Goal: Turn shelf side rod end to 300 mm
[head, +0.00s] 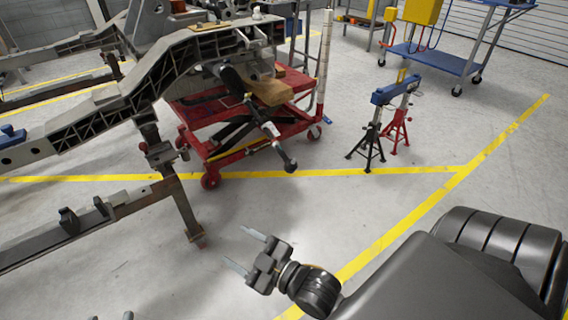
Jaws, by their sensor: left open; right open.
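A dark rod (268,127) slants down from under the front of the grey chassis frame (165,65), ending in a black rounded rod end (290,165) that hangs free above the floor. No length reading on it can be made out. My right gripper (244,250) is open and empty, below and left of the rod end in the picture and apart from it. Only the fingertips of my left gripper (110,317) show at the bottom edge. They are spread apart, and the rest of that gripper is out of view.
A red lift cart (240,150) with a wooden block (268,92) stands under the chassis. A pale upright post (324,60) rises beside it. Black and red stands (368,145) carry a blue bar. A blue shelf cart (440,58) stands behind.

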